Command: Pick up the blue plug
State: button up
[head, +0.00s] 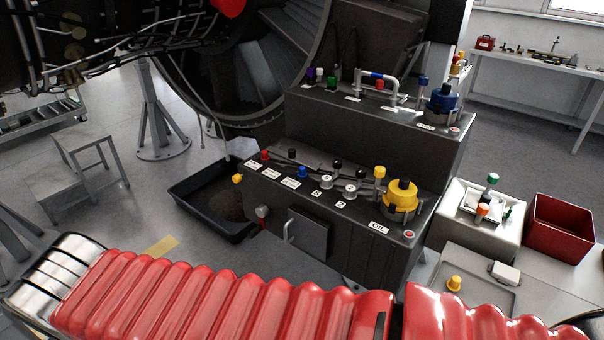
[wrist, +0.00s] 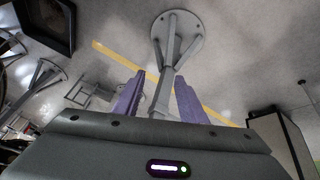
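A small blue plug (head: 302,173) stands in the front row of the lower step of the dark two-step bench (head: 345,247), just behind a white label. A second blue-topped piece (head: 423,81) stands upright on the upper step. A large blue cap (head: 441,99) sits to its right; the task's words alone do not separate these blue things. My gripper (wrist: 157,88) shows in the wrist view with its two purple fingers apart and nothing between them. It points at floor and a grey stand, away from the plugs. The head view does not show it.
A red plug (head: 265,155), a yellow cap (head: 400,195) and several other fittings crowd the lower step. A black tray (head: 190,205) lies left of the bench. A red bin (head: 558,226) stands at right. My red ribbed arm crosses the bottom of the head view.

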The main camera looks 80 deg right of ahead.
jog(key=s+d+n+g+h, duration=0.2)
jog(key=s+d+n+h, duration=0.2)
jog(key=d, duration=1.1)
jog(key=s+d+f+n+g+h, duration=0.1)
jog(key=s+d+n+h, duration=0.3)
jog(key=d, duration=1.2)
jog(key=s+d+n+g+h, duration=0.3)
jog(key=s+d+n, duration=0.3)
jog(key=d, duration=1)
jog(key=shift+d+f+n+g+h, duration=0.2)
jog(key=shift+f+n+g+h, duration=0.25)
jog(key=shift+n, duration=0.55)
send_near(302, 173)
jog(key=shift+s+d+f, duration=0.1)
jog(key=shift+d+f, duration=0.1)
jog(key=shift+d, duration=1.6)
jog(key=shift+g, duration=0.25)
